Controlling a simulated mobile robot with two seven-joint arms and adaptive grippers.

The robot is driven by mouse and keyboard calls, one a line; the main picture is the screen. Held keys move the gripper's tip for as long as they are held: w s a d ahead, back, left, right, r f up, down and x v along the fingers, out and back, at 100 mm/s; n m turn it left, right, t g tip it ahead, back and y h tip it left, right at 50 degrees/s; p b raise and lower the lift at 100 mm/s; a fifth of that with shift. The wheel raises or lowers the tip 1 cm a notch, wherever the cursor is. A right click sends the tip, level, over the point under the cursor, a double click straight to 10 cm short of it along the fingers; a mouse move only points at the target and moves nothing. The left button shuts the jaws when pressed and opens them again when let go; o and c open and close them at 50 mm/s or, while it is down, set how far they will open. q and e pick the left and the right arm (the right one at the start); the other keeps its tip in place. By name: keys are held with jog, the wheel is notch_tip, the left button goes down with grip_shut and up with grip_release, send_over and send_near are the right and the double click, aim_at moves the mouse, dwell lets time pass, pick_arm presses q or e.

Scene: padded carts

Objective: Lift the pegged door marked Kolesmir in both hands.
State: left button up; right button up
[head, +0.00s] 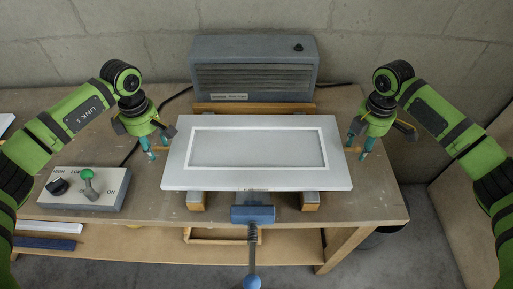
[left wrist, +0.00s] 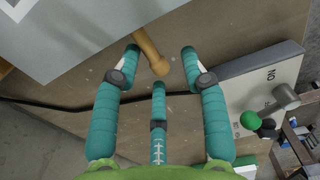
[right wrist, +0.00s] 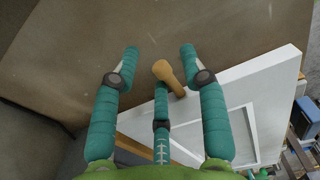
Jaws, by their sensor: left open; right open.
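The white door (head: 340,160) with a grey inset lies flat on wooden supports in the head view; small lettering on its front edge is too small to read. A wooden peg sticks out of each short side. My left gripper (head: 153,155) is open at the left side. In the left wrist view the left peg (left wrist: 150,52) lies between its spread teal fingers, with no grip visible. My right gripper (head: 363,155) is open at the right side. In the right wrist view the right peg (right wrist: 168,75) lies between its spread fingers, also not gripped.
A blue clamp (head: 253,214) with a handle stands at the bench's front, close to the door's front edge. A grey heater-like box (head: 254,68) stands behind the door. A switch box (head: 85,188) with a green-knobbed lever sits left on the bench (head: 375,195). A dark cable runs behind.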

pick_arm(q)
grip_shut()
pick_arm(e)
grip_shut()
pick_arm(q)
jog(key=shift+r, duration=0.15)
pick_arm(e)
jog(key=shift+r, duration=0.15)
